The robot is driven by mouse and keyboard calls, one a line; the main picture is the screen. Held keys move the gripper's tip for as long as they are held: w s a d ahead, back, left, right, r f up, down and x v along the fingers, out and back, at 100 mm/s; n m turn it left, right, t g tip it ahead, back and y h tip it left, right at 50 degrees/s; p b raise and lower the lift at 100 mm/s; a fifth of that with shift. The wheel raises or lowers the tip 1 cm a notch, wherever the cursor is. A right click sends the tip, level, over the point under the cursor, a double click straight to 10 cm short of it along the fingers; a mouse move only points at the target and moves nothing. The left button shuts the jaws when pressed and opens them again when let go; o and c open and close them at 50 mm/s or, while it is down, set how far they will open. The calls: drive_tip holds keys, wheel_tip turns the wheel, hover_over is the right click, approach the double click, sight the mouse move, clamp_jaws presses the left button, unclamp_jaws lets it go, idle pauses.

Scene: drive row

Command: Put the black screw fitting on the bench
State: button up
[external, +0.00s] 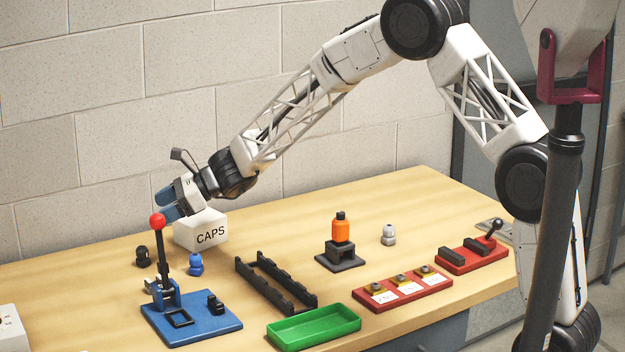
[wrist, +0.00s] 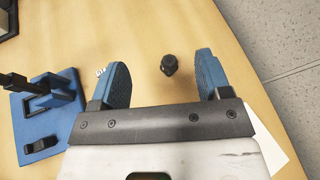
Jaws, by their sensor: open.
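The black screw fitting (external: 143,256) stands on the wooden bench, left of the white CAPS box. In the wrist view the dark fitting (wrist: 169,64) shows in the gap between my two blue fingers. My gripper (external: 168,205) is open and empty, above the bench near the CAPS box and the red-knobbed lever. The fingers are apart in the wrist view (wrist: 163,76), one on each side of the fitting, touching nothing that I can see. The gripper's height over the fitting is hard to tell.
The blue lever press (external: 190,318) with its red knob (external: 157,221) stands close by. A blue fitting (external: 196,264) and the CAPS box (external: 201,232) are near. A black rack (external: 276,283), green tray (external: 313,327), orange bottle (external: 341,228), grey fitting (external: 388,235) and red fixtures (external: 402,289) lie rightward.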

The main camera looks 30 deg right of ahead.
drive_tip(key=s+d+r+n+g+h, duration=0.1)
drive_tip(key=s+d+r+n, duration=0.35)
drive_tip(key=s+d, duration=0.3)
drive_tip(key=s+d+r+n+h, duration=0.25)
drive_tip(key=s+d+r, duration=0.25)
drive_tip(key=s+d, duration=0.25)
drive_tip(key=s+d+r+n+g+h, duration=0.1)
drive_tip(key=s+d+r+n, duration=0.35)
drive_tip(key=s+d, duration=0.3)
drive_tip(key=s+d+n+h, duration=0.4)
drive_tip(key=s+d, duration=0.7)
drive_tip(key=s, duration=0.4)
drive_tip(key=s+d+f+n+h, duration=0.1)
drive_tip(key=s+d+n+h, duration=0.3)
drive_tip(key=s+d, duration=0.7)
drive_tip(key=s, duration=0.4)
drive_tip(key=shift+d+n, duration=0.2)
drive_tip(key=shift+n, duration=0.15)
